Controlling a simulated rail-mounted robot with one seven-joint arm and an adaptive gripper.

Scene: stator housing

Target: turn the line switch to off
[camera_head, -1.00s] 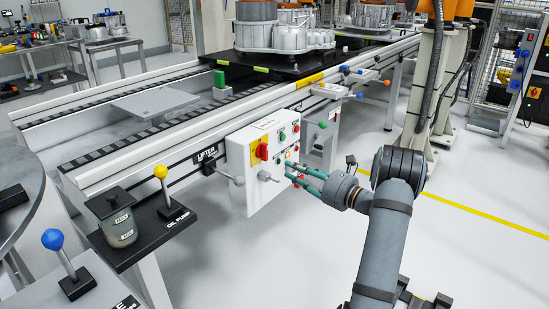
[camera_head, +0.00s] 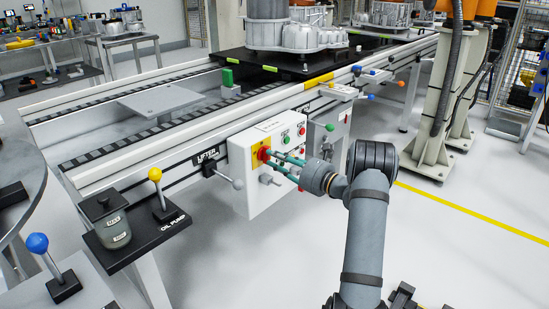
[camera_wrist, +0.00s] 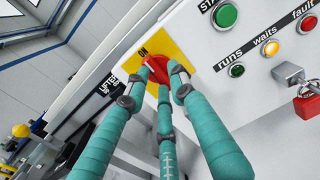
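The line switch is a red rotary knob on a yellow plate (camera_head: 256,150) at the upper left of the white control box (camera_head: 246,192). In the wrist view the red knob (camera_wrist: 156,68) shows between my fingertips, and its plate (camera_wrist: 185,45) carries the word ON. My gripper (camera_head: 268,159) has teal fingers reaching to the knob from the right. The fingers stand apart on both sides of the knob; whether they touch it is hard to tell. They hide part of the knob, so its exact angle is unclear.
A green button (camera_wrist: 225,15), small lamps and a red padlock (camera_wrist: 307,106) on a grey hasp sit beside the switch. The lifter lever (camera_head: 226,174) sticks out left of the box. The oil pump lever (camera_head: 157,190) stands at lower left. Floor in front is clear.

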